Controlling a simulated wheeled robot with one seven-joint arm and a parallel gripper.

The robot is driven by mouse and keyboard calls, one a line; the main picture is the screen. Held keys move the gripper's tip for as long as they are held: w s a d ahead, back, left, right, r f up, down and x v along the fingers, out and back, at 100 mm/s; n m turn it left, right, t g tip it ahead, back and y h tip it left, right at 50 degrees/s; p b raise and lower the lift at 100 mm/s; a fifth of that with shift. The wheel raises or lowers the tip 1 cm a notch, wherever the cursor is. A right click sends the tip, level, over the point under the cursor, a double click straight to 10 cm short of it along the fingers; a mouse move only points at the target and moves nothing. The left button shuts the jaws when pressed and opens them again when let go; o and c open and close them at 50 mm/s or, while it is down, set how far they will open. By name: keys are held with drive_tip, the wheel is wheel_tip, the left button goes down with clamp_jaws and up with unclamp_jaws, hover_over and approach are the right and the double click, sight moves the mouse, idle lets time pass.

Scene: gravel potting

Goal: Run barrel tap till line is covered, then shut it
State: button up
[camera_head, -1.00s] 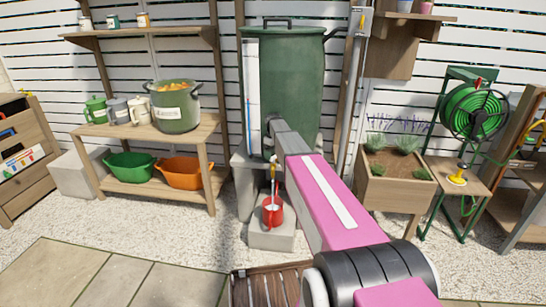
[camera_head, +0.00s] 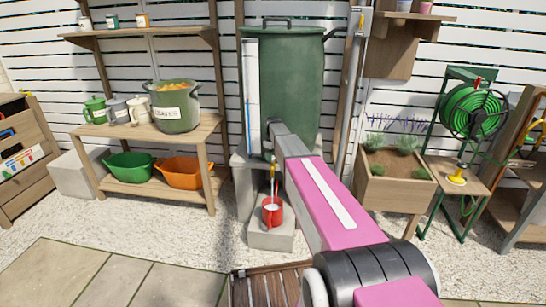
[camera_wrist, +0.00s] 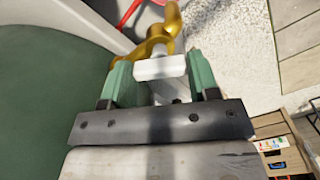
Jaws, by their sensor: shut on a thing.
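The green barrel (camera_head: 292,85) stands against the white fence, with a pale upright gauge strip (camera_head: 251,95) on its left side. The brass tap (camera_wrist: 165,35) shows at the top of the wrist view. My gripper (camera_wrist: 158,78) is shut on the white tap lever (camera_wrist: 160,68), which sits between its green fingers. In the head view my arm hides the gripper and most of the tap. A red can (camera_head: 272,216) stands on a block below the tap, with a pale patch inside. I cannot make out the line in it or a clear water stream.
A concrete block (camera_head: 270,238) bears the can. A wooden shelf unit (camera_head: 150,130) with a pot, mugs and basins stands left. A planter (camera_head: 395,190) and a green hose reel (camera_head: 474,110) stand right. Gravel is open at left.

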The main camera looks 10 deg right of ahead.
drive_tip(key=m, duration=0.5)
drive_tip(key=shift+m, duration=0.3)
drive_tip(key=m, duration=0.6)
idle(0.6)
drive_tip(key=o, duration=0.9)
drive_tip(key=shift+r, duration=0.1)
wheel_tip(320, 180, up, 11)
drive_tip(key=shift+f, duration=0.15)
